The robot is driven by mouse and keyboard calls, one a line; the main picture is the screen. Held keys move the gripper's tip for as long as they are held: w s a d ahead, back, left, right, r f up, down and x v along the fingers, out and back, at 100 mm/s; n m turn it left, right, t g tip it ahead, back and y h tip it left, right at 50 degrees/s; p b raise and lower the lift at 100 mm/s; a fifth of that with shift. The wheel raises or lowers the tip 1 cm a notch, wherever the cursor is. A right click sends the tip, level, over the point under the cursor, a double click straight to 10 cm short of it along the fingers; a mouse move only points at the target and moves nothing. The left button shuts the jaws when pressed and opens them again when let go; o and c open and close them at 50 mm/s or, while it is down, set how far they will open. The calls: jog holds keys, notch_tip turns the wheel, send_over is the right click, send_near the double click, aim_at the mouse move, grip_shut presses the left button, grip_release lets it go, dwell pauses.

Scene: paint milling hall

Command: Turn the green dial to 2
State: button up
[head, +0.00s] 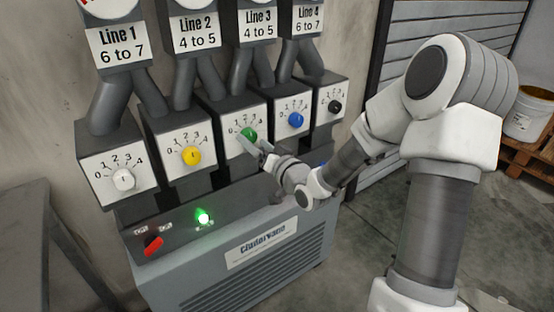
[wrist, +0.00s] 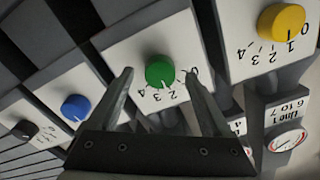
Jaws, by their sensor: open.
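The green dial (head: 250,134) is a round knob on the white face of the middle control box, with a scale from 0 to 4. In the wrist view the green dial (wrist: 159,70) shows upside down between my fingers, with 4, 3 and 2 visible below it. I cannot read surely which number its mark points to. My gripper (head: 262,146) is in front of this box, partly covering the dial and its scale. In the wrist view my gripper (wrist: 159,76) is open, one finger on each side of the dial. I see no clear contact.
A yellow dial (head: 191,156) and a white dial (head: 123,179) sit to the left, a blue dial (head: 295,120) and a black dial (head: 334,107) to the right. Below is a ledge with a lit green lamp (head: 203,217) and a red switch (head: 153,245).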

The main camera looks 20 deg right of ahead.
jog(key=p+v, duration=1.2)
jog(key=v, duration=0.4)
jog(key=shift+r, duration=0.1)
dwell(0.4)
